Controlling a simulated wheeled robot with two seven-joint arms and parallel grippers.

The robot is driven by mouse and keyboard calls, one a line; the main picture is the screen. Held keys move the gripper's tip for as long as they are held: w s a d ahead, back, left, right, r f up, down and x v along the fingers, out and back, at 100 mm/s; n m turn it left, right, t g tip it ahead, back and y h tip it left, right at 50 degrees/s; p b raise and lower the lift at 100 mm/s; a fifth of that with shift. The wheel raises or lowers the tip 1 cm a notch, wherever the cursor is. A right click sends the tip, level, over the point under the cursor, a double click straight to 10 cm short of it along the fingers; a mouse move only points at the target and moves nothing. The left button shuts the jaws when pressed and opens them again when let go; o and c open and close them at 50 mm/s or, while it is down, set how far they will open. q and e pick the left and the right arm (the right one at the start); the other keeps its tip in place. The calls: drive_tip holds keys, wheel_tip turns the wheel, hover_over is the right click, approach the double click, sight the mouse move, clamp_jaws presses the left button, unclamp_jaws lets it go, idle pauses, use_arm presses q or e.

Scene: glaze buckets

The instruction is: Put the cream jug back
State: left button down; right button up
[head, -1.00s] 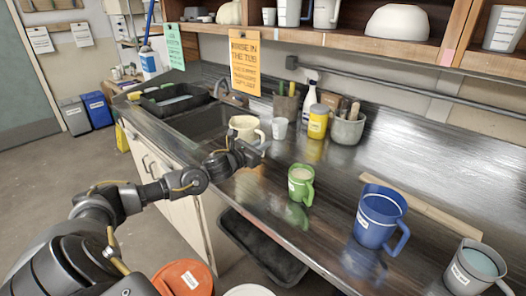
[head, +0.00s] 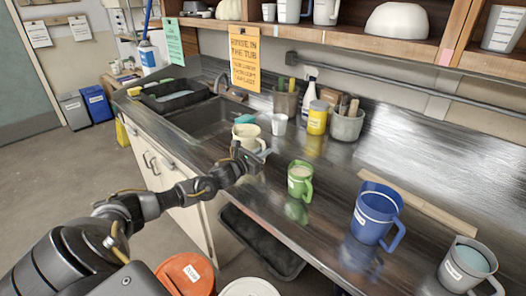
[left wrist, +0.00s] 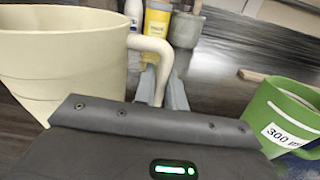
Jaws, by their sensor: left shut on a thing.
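The cream jug (head: 246,133) is upright at the right end of the sink, by the counter's inner edge. My left gripper (head: 254,158) is shut on its handle; in the left wrist view the jug (left wrist: 60,60) fills the left side, with its handle (left wrist: 152,58) at the gripper's fingers. I cannot tell whether the jug's base touches the counter, as the gripper hides part of it. My right gripper is not in view.
A green jug (head: 300,178) stands close to the right of the gripper. A blue jug (head: 376,212) and a grey jug (head: 468,264) stand farther right. A small white cup (head: 279,124) and a yellow jar (head: 317,118) are behind. A teal thing (head: 245,118) shows behind the cream jug.

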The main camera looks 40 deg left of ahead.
use_arm(q)
drive_tip(key=shift+r, duration=0.1)
drive_tip(key=c, duration=1.9)
unclamp_jaws()
drive_tip(key=shift+f, duration=0.2)
drive_tip(key=o, duration=0.4)
drive_tip(key=shift+r, duration=0.1)
drive_tip(key=shift+o, duration=0.2)
drive_tip(key=shift+r, duration=0.2)
drive_tip(key=s, duration=0.3)
drive_tip(key=s+b, duration=0.1)
drive_tip(key=s, duration=0.3)
drive_tip(key=s+b, duration=0.1)
drive_tip(key=s, duration=0.2)
drive_tip(key=shift+s+a+f, duration=0.15)
drive_tip(key=shift+a+f, duration=0.1)
drive_tip(key=shift+a, duration=0.15)
drive_tip(key=shift+s+r+b, duration=0.15)
drive_tip(key=shift+s+b, duration=0.15)
drive_tip(key=shift+s, duration=0.55)
